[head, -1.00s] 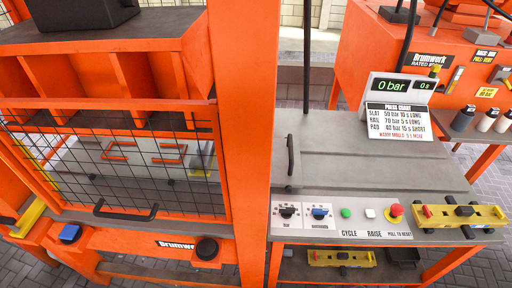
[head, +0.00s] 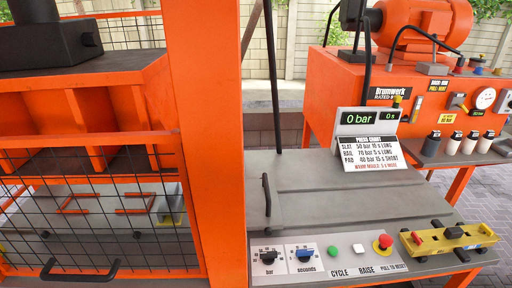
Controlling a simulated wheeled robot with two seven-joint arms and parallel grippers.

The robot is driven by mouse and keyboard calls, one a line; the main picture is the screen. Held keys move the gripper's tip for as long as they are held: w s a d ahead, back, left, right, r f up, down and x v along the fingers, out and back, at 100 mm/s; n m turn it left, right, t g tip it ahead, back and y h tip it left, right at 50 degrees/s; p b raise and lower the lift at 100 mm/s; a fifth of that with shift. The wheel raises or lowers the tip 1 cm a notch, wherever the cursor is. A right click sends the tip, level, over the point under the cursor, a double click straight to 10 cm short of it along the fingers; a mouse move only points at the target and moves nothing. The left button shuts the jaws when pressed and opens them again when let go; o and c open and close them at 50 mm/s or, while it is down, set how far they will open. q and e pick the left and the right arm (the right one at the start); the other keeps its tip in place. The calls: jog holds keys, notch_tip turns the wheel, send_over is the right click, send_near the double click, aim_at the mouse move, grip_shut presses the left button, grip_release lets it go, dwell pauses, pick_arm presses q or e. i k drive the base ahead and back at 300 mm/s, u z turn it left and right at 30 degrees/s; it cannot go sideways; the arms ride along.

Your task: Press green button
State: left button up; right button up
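The green button (head: 333,251) sits on the grey control strip at the front of the press table, above the CYCLE label. To its right are a white button (head: 358,248) above the RAISE label and a red mushroom button (head: 383,243) on a yellow base. To its left are two dials, a black one (head: 268,257) marked bar and a blue one (head: 304,255) marked seconds. The display (head: 373,119) reads 0 bar and 0 s. Neither of my grippers is in the head view.
An orange post (head: 203,140) stands left of the controls, beside a mesh guard (head: 95,230) with a black handle. A yellow tool (head: 448,239) lies at the right of the strip. An orange machine (head: 400,75) stands behind.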

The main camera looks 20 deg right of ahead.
aim_at(332, 251)
jog(key=z, duration=1.3)
